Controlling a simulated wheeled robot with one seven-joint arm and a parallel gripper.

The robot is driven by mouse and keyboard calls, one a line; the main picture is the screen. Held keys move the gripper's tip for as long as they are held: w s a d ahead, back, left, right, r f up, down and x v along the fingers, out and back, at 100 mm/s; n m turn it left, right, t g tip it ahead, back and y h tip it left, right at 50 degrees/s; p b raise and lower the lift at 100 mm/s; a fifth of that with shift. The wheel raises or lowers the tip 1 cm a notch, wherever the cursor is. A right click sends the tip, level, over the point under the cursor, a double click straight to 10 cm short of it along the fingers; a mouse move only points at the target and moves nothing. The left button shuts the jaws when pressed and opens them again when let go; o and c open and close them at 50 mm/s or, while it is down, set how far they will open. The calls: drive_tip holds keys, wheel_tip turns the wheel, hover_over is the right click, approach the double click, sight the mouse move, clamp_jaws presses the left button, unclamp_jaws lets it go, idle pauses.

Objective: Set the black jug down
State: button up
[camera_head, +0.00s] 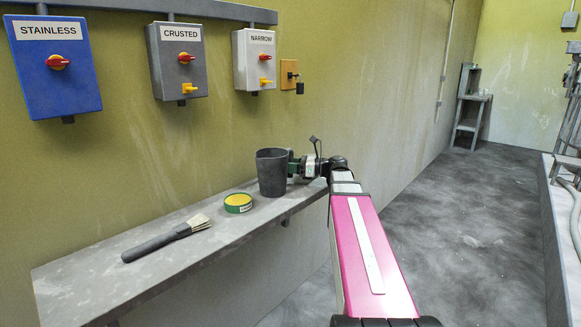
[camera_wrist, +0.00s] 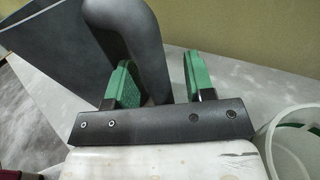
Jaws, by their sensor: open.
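The black jug (camera_head: 271,173) stands upright on the grey wall shelf (camera_head: 215,235), near its right end. In the wrist view the jug (camera_wrist: 55,35) fills the upper left, with its handle (camera_wrist: 147,50) towards my fingers. My gripper (camera_head: 297,166) is at the jug's right side, at handle height. Its two green fingers are apart in the wrist view (camera_wrist: 160,75). The handle lies between them, close to the left finger, with a clear gap to the right finger. Whether the left finger touches the handle, I cannot tell.
Blue (camera_head: 55,70), grey (camera_head: 178,62) and white (camera_head: 254,58) switch boxes hang above. A pale round container (camera_wrist: 295,140) shows at the wrist view's right edge.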

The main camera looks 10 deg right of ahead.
drive_tip(key=shift+r, duration=0.15)
drive_tip(key=v, duration=1.2)
